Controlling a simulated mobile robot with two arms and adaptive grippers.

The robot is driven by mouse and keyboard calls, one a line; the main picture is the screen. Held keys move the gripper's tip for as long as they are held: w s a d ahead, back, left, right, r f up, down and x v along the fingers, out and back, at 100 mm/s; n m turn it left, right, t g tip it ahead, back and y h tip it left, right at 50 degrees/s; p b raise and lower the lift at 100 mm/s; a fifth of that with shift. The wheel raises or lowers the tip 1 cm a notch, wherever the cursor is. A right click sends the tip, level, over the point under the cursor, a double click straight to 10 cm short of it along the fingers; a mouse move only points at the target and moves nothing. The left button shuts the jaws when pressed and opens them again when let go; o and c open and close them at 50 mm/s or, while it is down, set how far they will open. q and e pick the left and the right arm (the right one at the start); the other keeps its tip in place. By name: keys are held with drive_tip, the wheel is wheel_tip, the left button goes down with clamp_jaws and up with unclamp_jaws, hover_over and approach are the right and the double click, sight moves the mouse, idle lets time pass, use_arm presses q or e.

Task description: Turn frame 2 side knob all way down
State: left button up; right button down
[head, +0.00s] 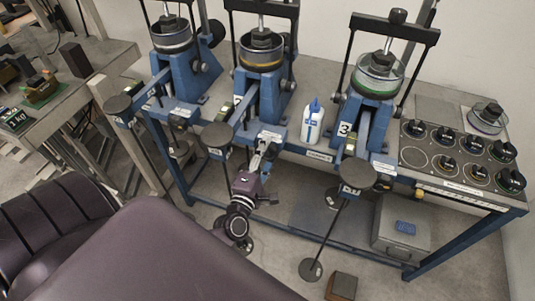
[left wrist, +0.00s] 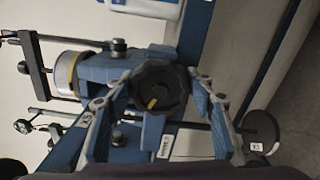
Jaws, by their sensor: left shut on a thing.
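Frame 2 (head: 262,95) is the middle blue lever frame in the head view, with a yellow-banded round vessel at its top. Its side knob (left wrist: 158,88) shows in the left wrist view as a black lobed knob with a yellow mark near its lower rim. My left gripper (head: 266,145) is at the front of frame 2 in the head view. In the left wrist view its two fingers (left wrist: 158,94) are shut on the knob, one on each side. The gripper hides the knob in the head view. My right gripper is not in view.
A white bottle with a blue cap (head: 312,121) stands right of frame 2. Frame 3 (head: 375,98) is further right, beside a panel of several black knobs (head: 462,158). A lever with a round black weight (head: 217,136) juts out close left of my gripper.

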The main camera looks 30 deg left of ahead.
use_arm(q)
drive_tip(key=shift+a+f+n+b, duration=0.25)
drive_tip(key=shift+n+b, duration=0.1)
drive_tip(key=shift+n, duration=0.75)
drive_tip(key=o, duration=1.4)
drive_tip(key=shift+r, duration=0.25)
drive_tip(key=shift+c, duration=0.2)
drive_tip(key=shift+o, duration=1.4)
drive_tip(key=shift+a, duration=0.15)
drive_tip(key=shift+w+f, duration=0.1)
drive_tip(key=shift+f, duration=0.05)
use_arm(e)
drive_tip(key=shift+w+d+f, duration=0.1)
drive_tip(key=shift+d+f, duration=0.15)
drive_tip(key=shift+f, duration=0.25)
use_arm(q)
drive_tip(key=shift+s, duration=0.2)
drive_tip(key=v, duration=0.4)
drive_tip(key=shift+s+d, duration=0.3)
drive_tip(key=shift+s, duration=0.05)
drive_tip(key=shift+s+d, duration=0.15)
drive_tip(key=shift+s, duration=0.3)
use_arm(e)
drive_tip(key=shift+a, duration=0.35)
